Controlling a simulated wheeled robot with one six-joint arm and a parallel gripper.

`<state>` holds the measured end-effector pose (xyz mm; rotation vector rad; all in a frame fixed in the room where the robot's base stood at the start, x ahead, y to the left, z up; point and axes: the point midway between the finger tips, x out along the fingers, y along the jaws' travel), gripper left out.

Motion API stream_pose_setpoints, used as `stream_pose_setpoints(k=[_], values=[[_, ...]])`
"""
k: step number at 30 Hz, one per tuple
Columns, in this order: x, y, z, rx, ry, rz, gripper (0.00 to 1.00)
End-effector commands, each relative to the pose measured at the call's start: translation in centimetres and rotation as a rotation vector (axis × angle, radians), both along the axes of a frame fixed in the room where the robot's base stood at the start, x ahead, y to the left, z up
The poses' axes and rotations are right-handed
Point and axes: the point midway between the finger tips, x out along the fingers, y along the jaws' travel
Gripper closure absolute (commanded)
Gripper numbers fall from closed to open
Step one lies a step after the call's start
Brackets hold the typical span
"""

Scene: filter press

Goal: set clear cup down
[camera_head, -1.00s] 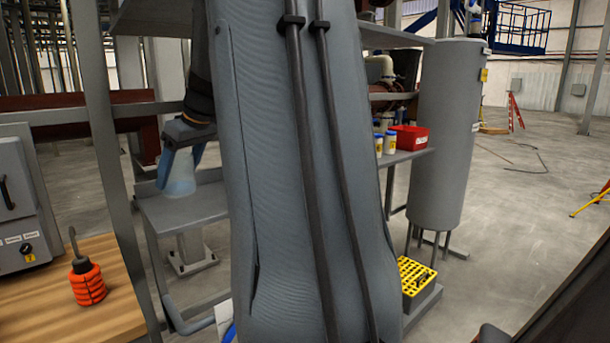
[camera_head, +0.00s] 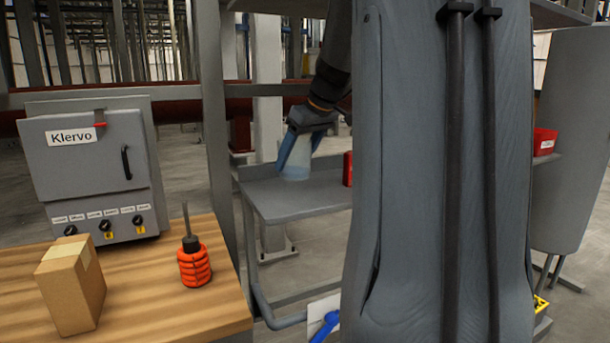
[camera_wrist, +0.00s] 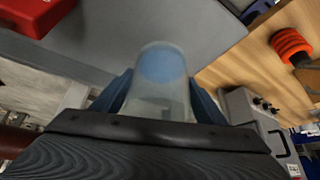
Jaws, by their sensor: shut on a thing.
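My gripper (camera_head: 299,150) is shut on the clear cup (camera_head: 296,168), with one blue finger on each side of it. In the head view the cup is upright over the grey metal shelf (camera_head: 290,198). I cannot tell whether its base touches the shelf. In the wrist view the cup (camera_wrist: 160,80) sits between the blue fingers, see-through with a bluish round end. The grey shelf surface (camera_wrist: 150,25) shows beyond it. My own arm covers the right middle of the head view and hides part of the shelf.
A red object (camera_head: 347,169) stands on the shelf right of the cup. A wooden bench (camera_head: 150,285) at the left holds a cardboard box (camera_head: 72,290), an orange ribbed item (camera_head: 193,264) and a grey Klervo cabinet (camera_head: 90,165). A red bin (camera_head: 544,142) is at the right.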

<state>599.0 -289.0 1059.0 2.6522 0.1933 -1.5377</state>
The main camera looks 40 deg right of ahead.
Motion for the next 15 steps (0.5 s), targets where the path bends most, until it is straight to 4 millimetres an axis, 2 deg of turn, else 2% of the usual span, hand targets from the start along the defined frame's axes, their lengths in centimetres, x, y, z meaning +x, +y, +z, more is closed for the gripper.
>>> stream_pose_setpoints(k=[15], values=[[-0.1,-0.1,-5.1,0.000,0.000,-0.004,0.56]])
